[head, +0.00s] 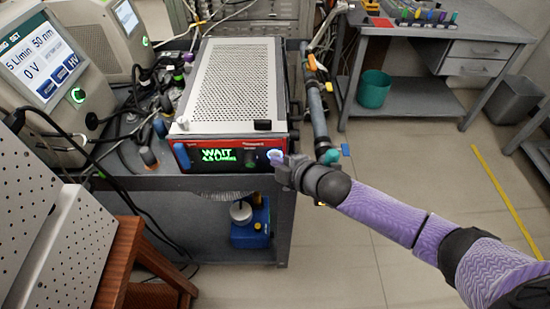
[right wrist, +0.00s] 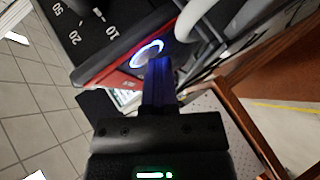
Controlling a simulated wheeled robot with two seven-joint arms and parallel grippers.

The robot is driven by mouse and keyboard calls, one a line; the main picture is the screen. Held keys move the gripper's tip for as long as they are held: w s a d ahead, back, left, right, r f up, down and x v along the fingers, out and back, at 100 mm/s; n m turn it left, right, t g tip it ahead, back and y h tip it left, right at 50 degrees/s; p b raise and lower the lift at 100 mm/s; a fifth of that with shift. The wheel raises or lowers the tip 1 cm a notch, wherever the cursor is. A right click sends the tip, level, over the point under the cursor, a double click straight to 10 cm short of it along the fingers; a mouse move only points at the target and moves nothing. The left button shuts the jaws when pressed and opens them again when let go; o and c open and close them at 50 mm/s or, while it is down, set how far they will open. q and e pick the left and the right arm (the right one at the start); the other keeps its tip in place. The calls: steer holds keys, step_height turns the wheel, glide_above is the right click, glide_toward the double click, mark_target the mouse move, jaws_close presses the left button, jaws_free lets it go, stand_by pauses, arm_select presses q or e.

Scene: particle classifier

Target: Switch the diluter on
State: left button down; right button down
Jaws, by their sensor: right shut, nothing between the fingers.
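The diluter appears to be the box with a perforated light top (head: 232,80) and a red-edged front panel, on the grey cart. Its display (head: 217,156) is lit green and reads "WAIT" over a smaller line. A round button with a glowing blue-white ring (head: 274,154) is at the panel's right end; the ring also shows in the right wrist view (right wrist: 147,53). My right gripper (head: 279,162) is shut and empty, its fingertips (right wrist: 157,64) at the lower edge of the ring. I cannot tell whether they touch it. My left gripper is not in view.
A lit touchscreen device (head: 45,60) stands at the left among cables. A hose (head: 315,100) runs along the cart's right side. A wooden stool (head: 125,265) is at lower left.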

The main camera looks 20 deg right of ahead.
stand_by(0.3)
steer(key=shift+s+a+p, duration=0.25)
steer(key=shift+s+p, duration=0.7)
steer(key=shift+s, duration=0.2)
steer(key=s+p, duration=0.1)
steer(key=s, duration=0.1)
steer(key=s+a+p, duration=0.1)
steer(key=s, duration=0.2)
steer(key=shift+a+p, duration=0.2)
steer(key=shift+p, duration=0.2)
steer(key=shift+w, duration=0.1)
